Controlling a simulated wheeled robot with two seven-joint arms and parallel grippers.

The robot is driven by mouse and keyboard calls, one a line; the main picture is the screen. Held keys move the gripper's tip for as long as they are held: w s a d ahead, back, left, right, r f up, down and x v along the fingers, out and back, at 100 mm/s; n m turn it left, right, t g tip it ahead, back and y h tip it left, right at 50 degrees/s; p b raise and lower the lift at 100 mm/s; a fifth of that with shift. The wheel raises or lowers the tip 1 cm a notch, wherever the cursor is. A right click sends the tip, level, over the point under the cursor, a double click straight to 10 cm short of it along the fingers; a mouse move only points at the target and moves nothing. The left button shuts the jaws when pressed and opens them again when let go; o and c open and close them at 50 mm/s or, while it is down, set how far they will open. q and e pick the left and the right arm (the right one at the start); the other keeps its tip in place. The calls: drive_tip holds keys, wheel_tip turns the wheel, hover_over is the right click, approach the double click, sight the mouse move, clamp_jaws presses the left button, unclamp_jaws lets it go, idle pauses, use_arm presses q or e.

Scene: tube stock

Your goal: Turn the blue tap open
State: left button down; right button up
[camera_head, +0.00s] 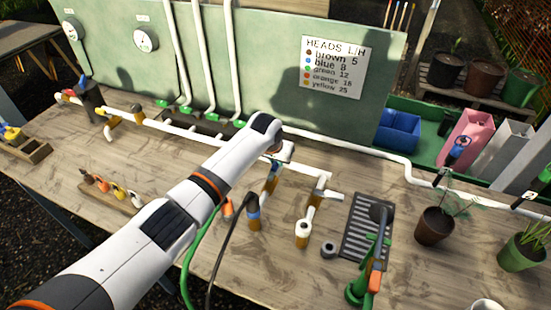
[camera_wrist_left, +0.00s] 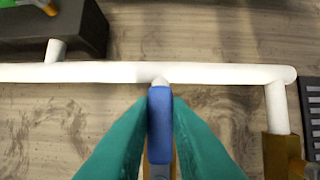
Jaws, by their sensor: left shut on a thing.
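The blue tap's handle (camera_wrist_left: 160,125) is upright in the left wrist view, a narrow blue lever crosswise to the white pipe (camera_wrist_left: 100,72) and pointing down from it. The green fingers of my left gripper (camera_wrist_left: 160,108) are shut on the handle, one on each side. In the head view my left gripper (camera_head: 277,158) is over the branch pipe, and the arm hides part of the tap. A blue-banded outlet (camera_head: 253,213) shows just below it. My right gripper is not in view.
A sign (camera_head: 335,67) on the green panel lists colours and numbers. Green and black hoses run in front. Potted plants stand at right.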

sight(270, 175)
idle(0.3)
use_arm(q)
drive_tip(key=c, duration=1.4)
unclamp_jaws()
drive_tip(key=shift+o, duration=0.2)
drive_tip(key=shift+r, duration=0.1)
drive_tip(key=b+v, duration=0.2)
drive_tip(key=v, duration=1)
drive_tip(key=shift+a, duration=0.1)
